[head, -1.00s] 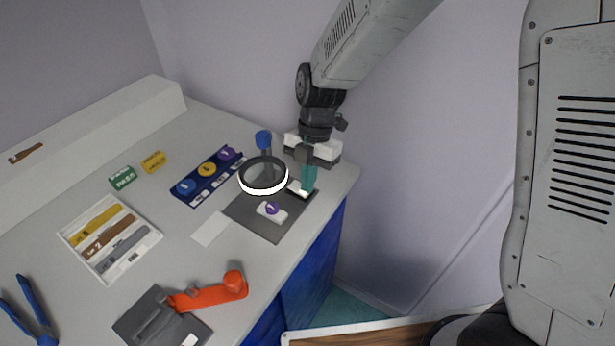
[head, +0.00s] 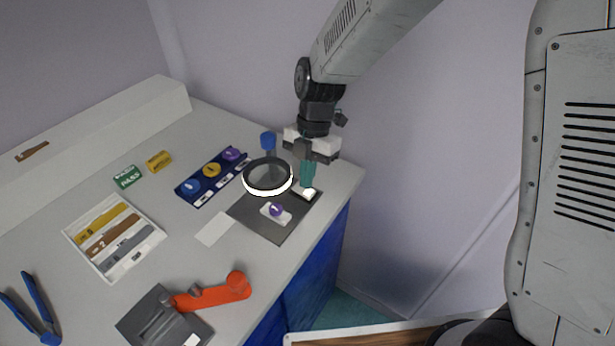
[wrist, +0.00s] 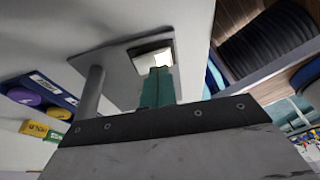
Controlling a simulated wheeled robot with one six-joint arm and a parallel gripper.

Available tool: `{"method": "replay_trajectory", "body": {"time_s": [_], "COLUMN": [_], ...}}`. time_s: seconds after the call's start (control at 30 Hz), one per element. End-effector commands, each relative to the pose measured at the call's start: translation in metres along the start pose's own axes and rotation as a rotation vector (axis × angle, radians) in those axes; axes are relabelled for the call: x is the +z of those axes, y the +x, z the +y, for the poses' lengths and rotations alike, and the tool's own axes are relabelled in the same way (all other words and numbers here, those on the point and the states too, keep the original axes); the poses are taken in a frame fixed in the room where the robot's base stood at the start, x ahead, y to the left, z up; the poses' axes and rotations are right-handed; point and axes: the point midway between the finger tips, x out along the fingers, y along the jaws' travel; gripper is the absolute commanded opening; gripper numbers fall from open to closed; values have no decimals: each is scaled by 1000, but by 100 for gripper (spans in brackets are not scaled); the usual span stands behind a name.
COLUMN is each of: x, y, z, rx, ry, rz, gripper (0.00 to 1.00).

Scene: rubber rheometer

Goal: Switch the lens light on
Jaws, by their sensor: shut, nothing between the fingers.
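The lens (head: 268,176) is a round magnifier with a dark rim and a bright white ring beneath it, which looks lit. It stands over a dark grey base plate (head: 245,207). A small switch with a white face (head: 309,194) sits at the plate's right corner. The switch also shows in the wrist view (wrist: 153,58), just beyond my fingertips. My gripper (head: 306,184) has teal fingers, shut and empty, pointing down just above the switch. I cannot tell whether they touch it.
A white piece with a purple knob (head: 276,210) lies on the plate. A blue-capped post (head: 268,141) stands behind the lens. A blue tray with round pieces (head: 208,175) is to the left. An orange-handled tool (head: 215,293) lies in front.

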Motion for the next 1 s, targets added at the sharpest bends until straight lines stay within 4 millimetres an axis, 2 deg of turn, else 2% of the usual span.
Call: {"method": "replay_trajectory", "body": {"time_s": [0.2,0.4,0.6,0.77,1.0], "x": [-11,-10,-10,-9,-10], "y": [-39,-84,-116,-127,-129], "z": [-5,-18,-27,-30,-31], "rx": [4,3,2,1,-1], "ry": [-4,-2,-2,-2,-2], "rz": [-3,-3,-1,-1,0], "gripper": [0,0,0,0,0]}}
